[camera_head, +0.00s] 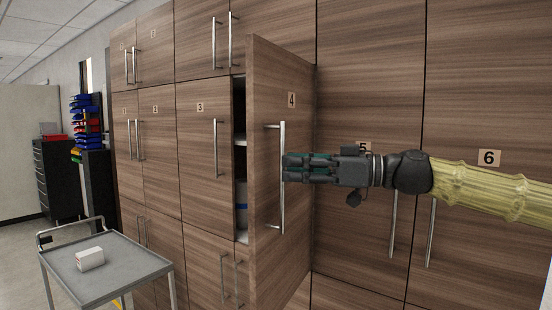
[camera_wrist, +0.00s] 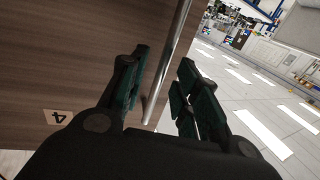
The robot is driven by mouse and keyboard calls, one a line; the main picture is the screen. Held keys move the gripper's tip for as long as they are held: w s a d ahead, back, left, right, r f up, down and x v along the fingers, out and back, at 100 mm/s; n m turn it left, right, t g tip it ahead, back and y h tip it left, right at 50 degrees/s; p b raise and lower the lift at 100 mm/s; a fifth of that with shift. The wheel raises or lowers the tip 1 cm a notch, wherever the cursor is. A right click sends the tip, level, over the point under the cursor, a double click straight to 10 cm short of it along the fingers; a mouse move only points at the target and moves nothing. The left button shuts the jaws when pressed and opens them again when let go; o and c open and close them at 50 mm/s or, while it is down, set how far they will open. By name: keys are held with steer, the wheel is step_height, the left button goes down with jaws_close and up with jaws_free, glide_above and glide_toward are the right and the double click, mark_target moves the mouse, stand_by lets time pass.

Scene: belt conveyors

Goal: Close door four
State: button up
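Door four (camera_head: 272,85), a wood-grain cabinet door with a "4" label, stands swung wide open. Its long metal bar handle (camera_head: 282,215) is upright on the door's face. My gripper (camera_head: 286,168) reaches in from the right, with its fingertips at the middle of the handle. In the wrist view, my gripper (camera_wrist: 164,64) has its fingers spread apart, and the handle (camera_wrist: 174,50) runs between them. A gap shows on the right finger's side; contact on the left is unclear. Door four (camera_wrist: 60,60) fills the left of that view.
The open compartment (camera_head: 241,150) shows shelves left of door four. Closed door 3 (camera_head: 195,150) is left of it; doors 5 (camera_head: 350,210) and 6 (camera_head: 480,220) are right. A grey cart (camera_head: 120,270) with a white box (camera_head: 89,258) stands at lower left.

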steer(key=shift+p+x, duration=0.5)
steer(key=shift+x, duration=1.1)
steer(key=shift+c, duration=0.2)
jaws_close()
